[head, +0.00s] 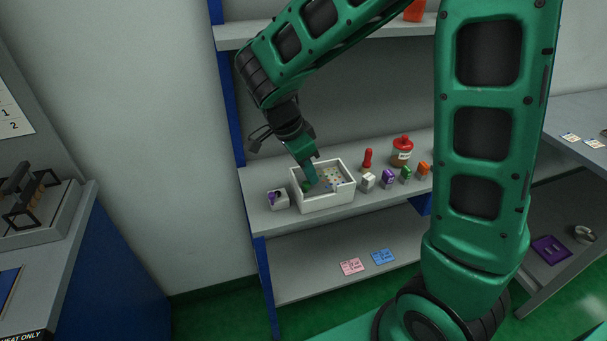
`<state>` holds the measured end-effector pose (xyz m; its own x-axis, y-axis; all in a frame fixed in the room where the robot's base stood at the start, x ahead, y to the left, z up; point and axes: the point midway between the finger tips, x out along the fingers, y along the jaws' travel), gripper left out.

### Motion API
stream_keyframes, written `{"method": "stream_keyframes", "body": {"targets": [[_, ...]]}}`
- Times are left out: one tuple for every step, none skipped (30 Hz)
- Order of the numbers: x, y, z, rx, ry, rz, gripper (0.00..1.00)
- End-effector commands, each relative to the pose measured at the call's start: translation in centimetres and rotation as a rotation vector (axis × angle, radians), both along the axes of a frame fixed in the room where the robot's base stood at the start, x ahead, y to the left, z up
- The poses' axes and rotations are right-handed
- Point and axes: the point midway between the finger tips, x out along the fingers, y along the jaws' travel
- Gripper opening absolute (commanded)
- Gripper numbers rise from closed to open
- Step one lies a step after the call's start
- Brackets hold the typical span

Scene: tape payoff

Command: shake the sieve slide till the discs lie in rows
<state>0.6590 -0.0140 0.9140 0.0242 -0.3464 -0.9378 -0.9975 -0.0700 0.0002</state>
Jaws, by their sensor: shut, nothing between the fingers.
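A white open box (327,202) stands on the middle shelf, and small pale and coloured pieces lie inside it. They are too small to tell if they are discs or lie in rows. My gripper (309,186) points down into the left part of this box. It is shut with nothing seen between its fingers, and the fingertips are partly hidden by the box wall. I cannot tell whether it touches the box floor or the pieces. I cannot make out a separate sieve slide.
Pink (351,266) and blue (382,256) cards lie on the lower shelf.

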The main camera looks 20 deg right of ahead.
Motion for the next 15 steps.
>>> {"method": "stream_keyframes", "body": {"targets": [[0.0, 0.4, 0.0, 0.005, 0.002, 0.009, 0.00], [0.0, 0.5, 0.0, 0.006, 0.001, 0.010, 0.00], [0.0, 0.5, 0.0, 0.006, 0.001, 0.011, 0.00], [0.0, 0.5, 0.0, 0.006, 0.002, 0.012, 0.00], [0.0, 0.6, 0.0, 0.007, 0.002, 0.012, 0.00], [0.0, 0.6, 0.0, 0.007, 0.001, 0.014, 0.00], [0.0, 0.6, 0.0, 0.008, 0.002, 0.015, 0.00], [0.0, 0.6, 0.0, 0.008, 0.002, 0.015, 0.00], [0.0, 0.6, 0.0, 0.009, 0.002, 0.015, 0.00], [0.1, 0.5, 0.0, 0.009, 0.002, 0.015, 0.00], [0.1, 0.4, 0.0, 0.009, 0.002, 0.015, 0.00], [0.1, 0.2, 0.0, 0.009, 0.000, 0.014, 0.00], [0.1, 0.0, 0.1, 0.009, 0.000, 0.014, 0.00], [0.1, -0.3, 0.1, 0.008, 0.001, 0.012, 0.00], [0.2, -0.8, 0.2, 0.007, 0.000, 0.010, 0.00]]}}
